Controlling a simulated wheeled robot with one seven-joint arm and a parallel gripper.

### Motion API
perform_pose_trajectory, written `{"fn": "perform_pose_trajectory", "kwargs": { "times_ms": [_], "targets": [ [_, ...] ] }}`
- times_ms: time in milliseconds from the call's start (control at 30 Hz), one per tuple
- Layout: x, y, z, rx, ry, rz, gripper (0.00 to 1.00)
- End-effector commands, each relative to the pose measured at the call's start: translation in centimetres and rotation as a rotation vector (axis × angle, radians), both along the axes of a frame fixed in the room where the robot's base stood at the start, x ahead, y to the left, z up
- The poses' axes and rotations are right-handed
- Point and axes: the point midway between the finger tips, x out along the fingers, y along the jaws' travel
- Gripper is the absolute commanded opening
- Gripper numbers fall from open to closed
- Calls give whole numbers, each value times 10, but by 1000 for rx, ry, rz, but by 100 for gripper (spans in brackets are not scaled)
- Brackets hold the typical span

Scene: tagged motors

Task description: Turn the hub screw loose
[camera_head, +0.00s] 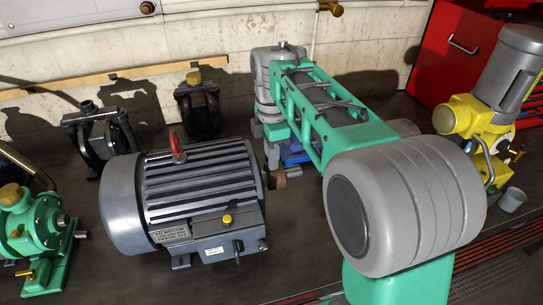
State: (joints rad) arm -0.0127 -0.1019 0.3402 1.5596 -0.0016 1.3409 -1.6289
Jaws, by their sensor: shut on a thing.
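The grey electric motor (195,195) lies on the dark bench, left of centre, with a finned body, a red lifting eye (177,146) and a terminal box with a yellow knob. Its shaft points right and carries a small brown hub (278,178). The hub screw cannot be made out at this size. My arm, green and grey, fills the right middle and reaches back past the hub's right side. My gripper's jaws cannot be seen; the arm's far end is hidden or cannot be told apart from the parts behind the motor.
A green pump (35,235) stands at the far left. Two dark pumps (100,140) (197,108) stand behind the motor near the wall. A yellow and grey machine (490,100), a red cabinet (465,45) and a grey cup (512,199) are at the right. Bench in front of the motor is clear.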

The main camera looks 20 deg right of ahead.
Motion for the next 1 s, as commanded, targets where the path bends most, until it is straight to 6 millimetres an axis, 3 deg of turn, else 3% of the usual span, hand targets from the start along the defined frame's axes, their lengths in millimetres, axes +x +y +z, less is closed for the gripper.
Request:
{"fn": "perform_pose_trajectory", "kwargs": {
  "times_ms": [533, 567, 800, 1000],
  "targets": [
    [-2, 0, -5, 0, 12, 18, 0],
    [-2, 0, -5, 0, 12, 18, 17],
    [-1, 0, -3, 0, 6, 17, 36],
    [0, 0, -1, 0, 3, 17, 37]
  ]
}}
